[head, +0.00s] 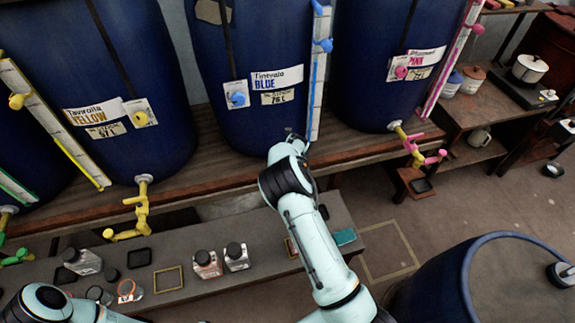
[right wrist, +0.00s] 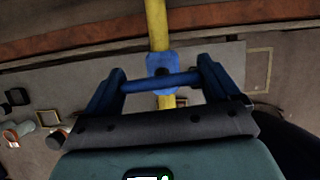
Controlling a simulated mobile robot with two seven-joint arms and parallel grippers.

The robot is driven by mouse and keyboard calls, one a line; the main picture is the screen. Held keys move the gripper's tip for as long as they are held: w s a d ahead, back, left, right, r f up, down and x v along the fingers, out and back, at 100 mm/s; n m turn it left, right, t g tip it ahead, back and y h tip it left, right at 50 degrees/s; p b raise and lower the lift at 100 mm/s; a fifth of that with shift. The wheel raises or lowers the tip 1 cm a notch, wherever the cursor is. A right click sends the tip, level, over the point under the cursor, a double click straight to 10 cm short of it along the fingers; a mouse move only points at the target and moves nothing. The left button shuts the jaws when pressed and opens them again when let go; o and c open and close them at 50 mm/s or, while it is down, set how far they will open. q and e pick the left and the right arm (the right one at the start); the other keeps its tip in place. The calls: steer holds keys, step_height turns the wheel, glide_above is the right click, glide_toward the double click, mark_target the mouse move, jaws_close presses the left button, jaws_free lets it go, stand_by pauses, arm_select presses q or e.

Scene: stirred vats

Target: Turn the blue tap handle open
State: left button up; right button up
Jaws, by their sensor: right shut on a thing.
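In the right wrist view the blue tap handle (right wrist: 182,80) lies as a bar across a blue tap body (right wrist: 160,62) on a vertical yellow pipe (right wrist: 156,24). My right gripper (right wrist: 161,72) has one dark blue finger at each end of the bar and is shut on it. In the head view the vat labelled BLUE (head: 240,70) stands at the back middle. My right arm reaches up to its base and hides its tap and handle. Part of my left arm shows at the lower left of the head view, but its gripper is out of sight.
The yellow vat's tap (head: 140,208) is to the left and the pink vat's tap (head: 412,148) to the right. A low grey bench (head: 200,257) below holds bottles and small frames. A blue drum (head: 470,262) stands at the lower right.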

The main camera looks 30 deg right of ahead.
steer(key=n+y, duration=0.1)
steer(key=n, duration=0.3)
steer(key=shift+n+y, duration=0.3)
steer(key=shift+y, duration=0.1)
steer(key=n, duration=0.2)
steer(key=n+y, duration=0.1)
steer(key=n, duration=0.1)
steer(key=shift+n+g+y, duration=0.3)
steer(key=shift+g, duration=0.1)
steer(key=n+g+y, duration=0.1)
steer(key=n, duration=0.3)
steer(key=shift+n, duration=0.3)
steer(key=shift+n+g+y, duration=0.3)
steer(key=shift+n+g, duration=0.5)
steer(key=shift+n, duration=1.1)
steer(key=o, duration=0.8)
steer(key=shift+r, duration=0.1)
